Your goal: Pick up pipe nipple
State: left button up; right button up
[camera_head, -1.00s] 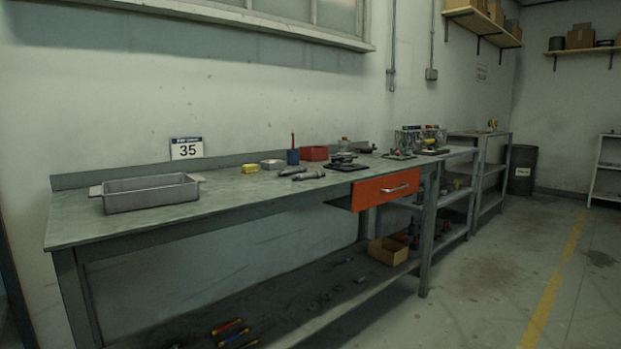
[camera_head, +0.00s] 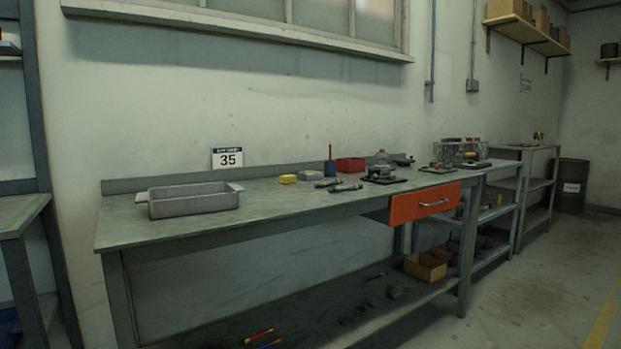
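Two small grey metal cylindrical pieces lie on the workbench (camera_head: 270,205) near its middle. One piece (camera_head: 346,188) lies nearer the front edge, and the other (camera_head: 327,182) lies just behind and left of it. Either may be the pipe nipple; they are too small to tell apart. Neither of my grippers shows in the head view.
A grey metal tray (camera_head: 194,208) stands at the bench's left. A yellow block (camera_head: 287,179), a blue cup (camera_head: 330,168), a red bin (camera_head: 350,164) and a black-based fixture (camera_head: 383,178) stand around the pieces. An orange drawer (camera_head: 424,202) sticks out at the front right.

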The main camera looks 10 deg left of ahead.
aim_at(354, 188)
jog(key=i+l, duration=0.2)
jog(key=i, duration=0.35)
jog(key=i+l+z, duration=0.15)
jog(key=i, duration=0.4)
